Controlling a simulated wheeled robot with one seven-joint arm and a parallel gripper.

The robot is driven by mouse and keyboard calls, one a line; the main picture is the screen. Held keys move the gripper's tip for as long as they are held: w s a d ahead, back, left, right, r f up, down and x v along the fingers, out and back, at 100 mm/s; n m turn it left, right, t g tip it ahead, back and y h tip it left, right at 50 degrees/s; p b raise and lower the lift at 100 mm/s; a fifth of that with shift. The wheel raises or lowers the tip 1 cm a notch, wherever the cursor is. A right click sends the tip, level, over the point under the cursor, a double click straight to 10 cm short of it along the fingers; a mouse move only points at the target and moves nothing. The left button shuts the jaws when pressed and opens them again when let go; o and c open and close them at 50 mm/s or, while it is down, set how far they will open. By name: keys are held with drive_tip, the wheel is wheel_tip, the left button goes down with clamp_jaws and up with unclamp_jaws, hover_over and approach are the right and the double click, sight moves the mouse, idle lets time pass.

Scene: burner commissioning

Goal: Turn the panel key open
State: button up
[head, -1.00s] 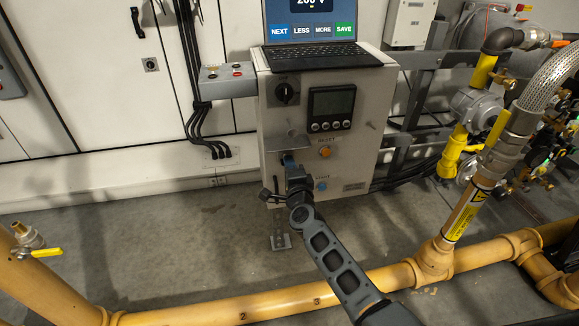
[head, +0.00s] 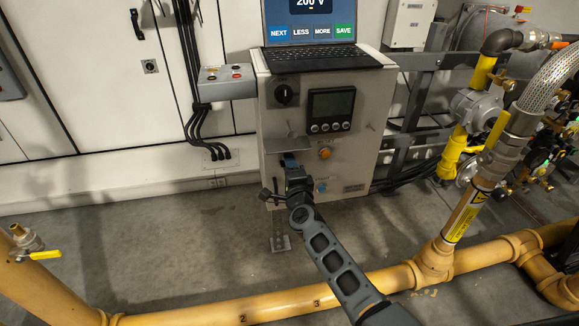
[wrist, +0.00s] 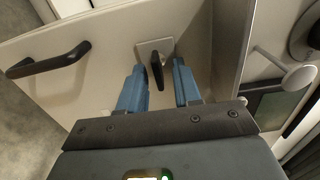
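The panel key (wrist: 157,72) is a black, narrow grip on a pale square plate (wrist: 154,47) in the wrist view. My gripper (wrist: 158,66) is open, with one blue finger on each side of the key in the picture. A gap shows between the key and both fingers, so I see no contact. In the head view my gripper (head: 290,161) is at the lower left of the grey control panel (head: 350,160), and the key is hidden behind it.
A black bar handle (wrist: 48,61) is left of the key in the wrist view, and a pale round-ended knob (wrist: 299,77) sticks out at right. In the head view a laptop (head: 315,40) stands on the panel. A yellow pipe (head: 220,307) crosses the floor in front.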

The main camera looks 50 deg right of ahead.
drive_tip(key=p+v, duration=0.3)
drive_tip(key=v, duration=0.5)
drive_tip(key=shift+w, duration=0.1)
idle(0.4)
